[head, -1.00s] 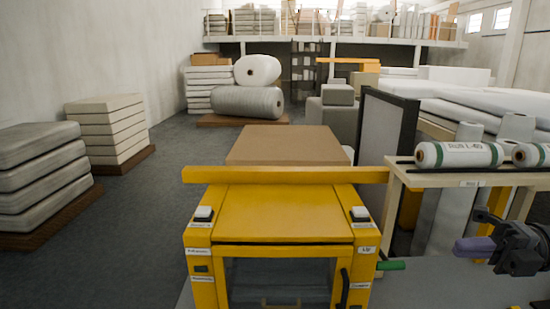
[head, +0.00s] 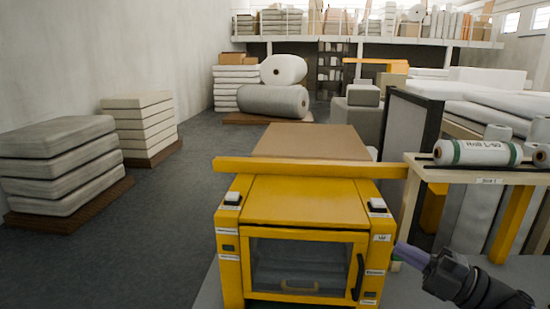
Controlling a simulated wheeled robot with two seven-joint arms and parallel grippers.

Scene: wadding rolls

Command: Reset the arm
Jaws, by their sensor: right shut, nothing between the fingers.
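My right gripper (head: 411,255) comes in from the lower right. Its purple fingers are together and empty, pointing left and up. The tips are just right of the yellow machine (head: 310,205) in the picture; I cannot tell whether they touch it. My left gripper is not in view.
A shelf (head: 463,176) at the right carries a white roll marked with green (head: 478,152). A yellow beam (head: 310,168) lies across the machine. Stacked pads (head: 60,165) stand at the left. The grey floor between is clear.

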